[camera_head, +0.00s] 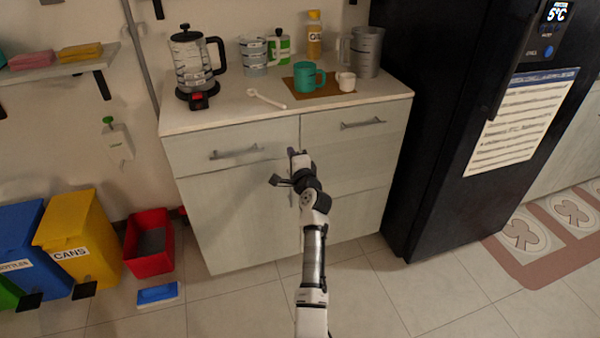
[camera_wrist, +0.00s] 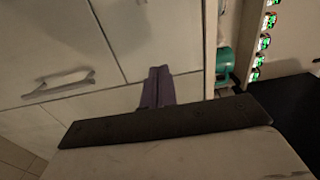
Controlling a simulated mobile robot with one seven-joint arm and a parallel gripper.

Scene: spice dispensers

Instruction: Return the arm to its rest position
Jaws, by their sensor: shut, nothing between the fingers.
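My arm (camera_head: 314,255) reaches forward from the bottom of the head view toward the white cabinet (camera_head: 235,215). My gripper (camera_head: 293,152) is in front of the cabinet's upper part, near the seam between the two drawers and below the counter edge. In the wrist view its two fingers (camera_wrist: 158,86) are together, with nothing between them. Cabinet fronts and a metal handle (camera_wrist: 58,82) lie beyond them. Whether the gripper touches the cabinet cannot be told.
The counter (camera_head: 228,112) carries a kettle (camera_head: 193,62), a teal mug (camera_head: 305,77), a white cup (camera_head: 346,82) and canisters. A black fridge (camera_head: 445,150) stands at right. Bins (camera_head: 80,240) and a red box (camera_head: 149,262) are on the left.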

